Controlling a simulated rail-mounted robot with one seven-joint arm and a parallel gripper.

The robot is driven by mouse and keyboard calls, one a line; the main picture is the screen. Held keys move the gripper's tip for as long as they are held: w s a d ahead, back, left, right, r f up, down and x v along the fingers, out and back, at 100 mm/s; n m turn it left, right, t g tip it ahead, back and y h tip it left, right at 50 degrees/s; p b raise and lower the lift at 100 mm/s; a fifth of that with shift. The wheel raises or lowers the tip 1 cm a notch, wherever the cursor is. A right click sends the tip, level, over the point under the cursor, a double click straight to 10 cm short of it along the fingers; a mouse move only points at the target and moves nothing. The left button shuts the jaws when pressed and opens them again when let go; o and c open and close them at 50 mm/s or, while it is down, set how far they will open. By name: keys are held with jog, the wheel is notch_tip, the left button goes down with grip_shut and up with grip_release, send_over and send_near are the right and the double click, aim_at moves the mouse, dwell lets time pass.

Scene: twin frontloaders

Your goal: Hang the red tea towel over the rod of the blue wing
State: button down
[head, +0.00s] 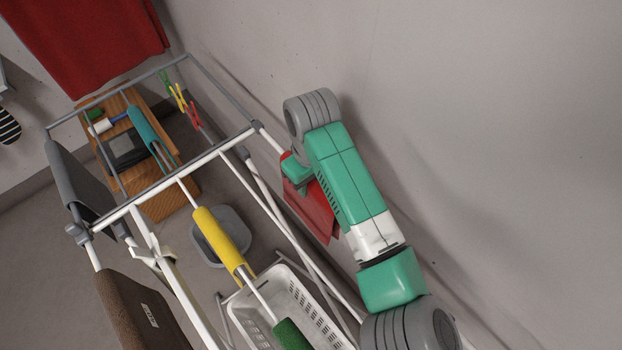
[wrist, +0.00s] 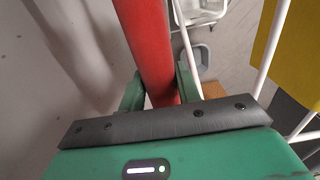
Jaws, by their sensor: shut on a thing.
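My gripper (head: 296,172) is at the right of the drying rack in the head view, partly hidden by my arm. It is shut on the red tea towel (head: 318,214), which hangs down beside the rack, partly covered by my arm. In the wrist view, the red towel (wrist: 150,40) runs between the two green fingers (wrist: 160,88). The far wing (head: 205,76) has blue-grey rods and extends to the upper left of the white frame. A grey cloth (head: 76,180) and a teal cloth (head: 147,130) hang on it, with several coloured pegs (head: 180,98) at its right side.
A yellow cloth (head: 218,238), green cloth (head: 290,335) and brown cloth (head: 138,310) hang on the white part. A white basket (head: 268,300), grey basin (head: 212,250) and wooden stand (head: 172,205) are below. The wall is close at right. A large red cloth (head: 85,40) hangs beyond.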

notch_tip(320, 180, up, 22)
jog(key=p, duration=2.1)
notch_tip(320, 180, up, 8)
jog(key=p, duration=0.1)
jog(key=shift+p, duration=0.35)
jog(key=s+a, duration=0.6)
jog(key=a, duration=0.1)
jog(key=shift+s+a, duration=0.2)
jog(key=shift+a, duration=0.15)
